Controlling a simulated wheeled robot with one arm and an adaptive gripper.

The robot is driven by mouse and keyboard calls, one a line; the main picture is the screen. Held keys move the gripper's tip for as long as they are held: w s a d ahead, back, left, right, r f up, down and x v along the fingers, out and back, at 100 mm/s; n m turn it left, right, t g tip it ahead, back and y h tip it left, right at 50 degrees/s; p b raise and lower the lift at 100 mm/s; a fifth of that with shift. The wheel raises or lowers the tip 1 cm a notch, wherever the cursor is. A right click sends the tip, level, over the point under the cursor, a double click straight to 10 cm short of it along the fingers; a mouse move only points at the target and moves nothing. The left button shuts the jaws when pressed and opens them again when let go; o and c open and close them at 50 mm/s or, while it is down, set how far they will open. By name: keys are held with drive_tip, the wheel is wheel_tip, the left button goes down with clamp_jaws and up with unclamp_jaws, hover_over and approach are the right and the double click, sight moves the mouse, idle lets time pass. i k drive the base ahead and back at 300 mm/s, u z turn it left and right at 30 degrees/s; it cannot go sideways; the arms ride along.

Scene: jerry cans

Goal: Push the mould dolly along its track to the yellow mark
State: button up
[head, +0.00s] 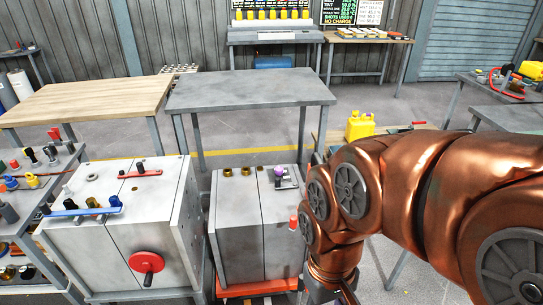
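A grey two-part mould block (253,235) stands in the middle of the head view. It rests on a red base (258,287), which looks like the dolly. The block has brass fittings and a small clamp with a purple knob on top. A red-tipped part shows at its right side. My copper arm comes in from the right and bends down just right of the block. Its wrist is cut off by the bottom edge and my gripper is out of sight, so contact with the dolly cannot be told. A yellow line (255,151) crosses the floor behind; no separate track mark is clear.
A larger grey mould (118,222) with a red handwheel stands close on the left. A grey table (250,88) and a wooden table (85,98) are behind. A yellow jerry can (359,125) stands on a bench at the right, behind my arm.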

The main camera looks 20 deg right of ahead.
sight(255, 250)
drive_tip(key=u, duration=0.3)
drive_tip(key=i, duration=0.85)
drive_tip(key=z, duration=0.1)
